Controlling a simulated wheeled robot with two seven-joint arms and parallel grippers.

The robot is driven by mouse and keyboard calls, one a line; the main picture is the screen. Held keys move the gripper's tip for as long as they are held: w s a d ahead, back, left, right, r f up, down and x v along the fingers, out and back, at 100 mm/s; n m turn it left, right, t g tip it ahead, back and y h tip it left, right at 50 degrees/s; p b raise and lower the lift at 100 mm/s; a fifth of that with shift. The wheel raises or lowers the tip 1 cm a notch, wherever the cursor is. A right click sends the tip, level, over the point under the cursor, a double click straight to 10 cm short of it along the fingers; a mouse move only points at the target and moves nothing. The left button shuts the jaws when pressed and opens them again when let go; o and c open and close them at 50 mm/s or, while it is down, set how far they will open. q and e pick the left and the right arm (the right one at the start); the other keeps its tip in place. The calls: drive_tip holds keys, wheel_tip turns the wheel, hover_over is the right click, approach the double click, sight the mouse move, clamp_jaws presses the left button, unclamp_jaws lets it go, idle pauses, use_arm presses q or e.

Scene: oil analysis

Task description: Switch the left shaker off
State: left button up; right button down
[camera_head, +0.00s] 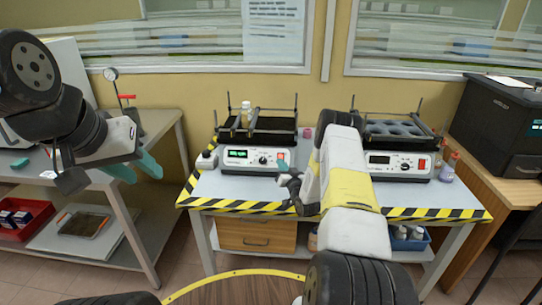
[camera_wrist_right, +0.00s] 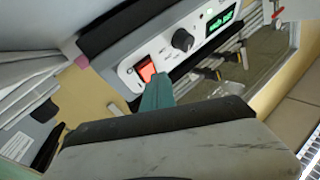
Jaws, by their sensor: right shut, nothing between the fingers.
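The left shaker (camera_head: 255,158) stands on the table's left half in the head view, its display lit green. Its front panel also shows in the right wrist view, with a black knob (camera_wrist_right: 183,40), a green display (camera_wrist_right: 223,20) and a red lit rocker switch (camera_wrist_right: 147,71). My right gripper (camera_head: 283,162) is at the right end of this panel, shut and empty. In the wrist view its teal fingertip (camera_wrist_right: 157,92) is at the switch's lower edge; I cannot tell whether they touch. My left gripper (camera_head: 136,168) is open and empty, away to the left.
A right shaker (camera_head: 400,164) stands on the same table (camera_head: 225,187), partly behind my right arm. A small white bottle (camera_head: 246,112) is on the left shaker. A side bench (camera_head: 160,125) is at left, and a black machine (camera_head: 500,120) at right.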

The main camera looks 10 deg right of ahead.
drive_tip(key=shift+w, duration=0.1)
idle(0.3)
drive_tip(key=shift+w+d+f, duration=0.1)
drive_tip(key=shift+w+f, duration=0.15)
drive_tip(key=shift+w+d+f, duration=0.1)
drive_tip(key=shift+w+f, duration=0.05)
drive_tip(key=shift+w, duration=0.05)
idle(0.6)
idle(0.4)
drive_tip(key=shift+s+a+r, duration=0.2)
drive_tip(key=shift+s+r, duration=0.25)
drive_tip(key=shift+s, duration=0.1)
drive_tip(key=shift+s+a+r, duration=0.3)
drive_tip(key=shift+s+r, duration=0.4)
drive_tip(key=shift+s, duration=0.3)
drive_tip(key=shift+s+a+r, duration=0.25)
drive_tip(key=shift+s+r, duration=0.45)
drive_tip(key=shift+s, duration=0.3)
